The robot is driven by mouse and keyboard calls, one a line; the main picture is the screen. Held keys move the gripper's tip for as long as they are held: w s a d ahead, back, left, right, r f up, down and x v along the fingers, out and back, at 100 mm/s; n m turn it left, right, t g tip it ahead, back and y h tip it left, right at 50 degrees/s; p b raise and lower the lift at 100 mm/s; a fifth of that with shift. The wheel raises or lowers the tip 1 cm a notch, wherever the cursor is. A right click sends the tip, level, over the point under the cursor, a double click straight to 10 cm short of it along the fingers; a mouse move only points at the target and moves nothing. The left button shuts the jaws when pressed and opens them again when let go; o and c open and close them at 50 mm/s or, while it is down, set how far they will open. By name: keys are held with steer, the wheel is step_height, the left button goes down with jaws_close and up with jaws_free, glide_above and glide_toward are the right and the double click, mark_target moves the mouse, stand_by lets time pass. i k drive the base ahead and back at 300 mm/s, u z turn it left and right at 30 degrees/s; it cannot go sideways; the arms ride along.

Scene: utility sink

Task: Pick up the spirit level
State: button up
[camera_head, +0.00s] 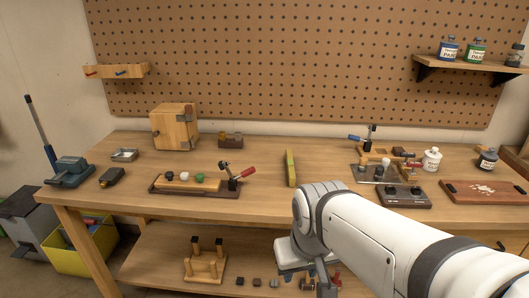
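The spirit level appears to be the slim yellow-green bar (290,168) near the middle of the wooden workbench, its long side running from front to back. Nothing covers it, and nothing touches it. My white arm reaches in from the lower right. My gripper (307,278) is at the arm's end, in front of the bench edge and below the bar in the picture, clear of the bar. Its fingers are too small and partly hidden to show whether they are open.
Left of the bar is a clamp board (195,184) with a red-handled clamp. To the right are a second clamp fixture (375,172), a dark box (403,196) and a white bottle (432,159). Bare bench surrounds the bar. A lower shelf (150,271) holds small parts.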

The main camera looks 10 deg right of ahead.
mark_target(291, 173)
steer(key=u, duration=0.05)
steer(key=i, duration=1)
steer(key=z, duration=0.05)
